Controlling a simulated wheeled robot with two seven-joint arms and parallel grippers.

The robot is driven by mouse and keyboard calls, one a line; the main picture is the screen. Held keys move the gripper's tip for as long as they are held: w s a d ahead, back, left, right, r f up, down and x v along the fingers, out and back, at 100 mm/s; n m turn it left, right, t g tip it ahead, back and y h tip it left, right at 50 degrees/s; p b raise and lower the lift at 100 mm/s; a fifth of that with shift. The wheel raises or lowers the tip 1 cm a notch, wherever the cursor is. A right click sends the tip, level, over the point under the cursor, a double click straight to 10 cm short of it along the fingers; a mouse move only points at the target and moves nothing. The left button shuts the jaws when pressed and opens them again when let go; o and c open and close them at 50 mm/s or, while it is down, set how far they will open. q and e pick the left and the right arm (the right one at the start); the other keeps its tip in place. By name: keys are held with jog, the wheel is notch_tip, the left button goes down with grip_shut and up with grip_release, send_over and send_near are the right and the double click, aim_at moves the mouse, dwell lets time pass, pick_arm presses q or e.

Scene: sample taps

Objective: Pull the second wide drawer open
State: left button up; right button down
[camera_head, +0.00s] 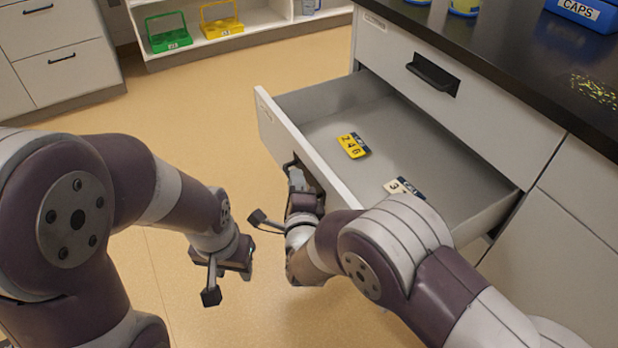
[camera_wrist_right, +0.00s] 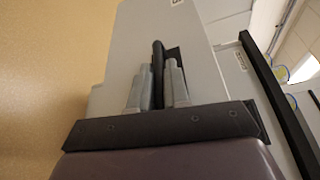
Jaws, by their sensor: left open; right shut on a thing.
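The wide drawer (camera_head: 268,118) below the top one is pulled well out of the dark-topped bench, and its grey interior shows. My right gripper (camera_head: 298,178) is at the drawer's front, shut on its black handle. In the right wrist view the two grey fingers (camera_wrist_right: 158,82) sit on either side of the dark handle bar (camera_wrist_right: 158,58), against the pale drawer front (camera_wrist_right: 125,50). The handle is mostly hidden by the gripper in the head view. My left gripper (camera_head: 234,257) is open and empty, over the floor left of the drawer.
A yellow numbered tag (camera_head: 352,146) and a whitish numbered tag (camera_head: 398,187) lie in the drawer. The top drawer (camera_head: 480,92) above is shut. A blue CAPS bin (camera_head: 585,10) stands on the countertop (camera_head: 520,50). Green (camera_head: 168,38) and yellow (camera_head: 221,22) carriers are on a low shelf. The floor at left is clear.

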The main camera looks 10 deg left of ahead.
pick_arm(q)
jog(key=shift+s+a, duration=0.1)
pick_arm(e)
jog(key=shift+s+a, duration=0.4)
jog(key=shift+a, duration=0.15)
jog(key=c, duration=1.2)
grip_release()
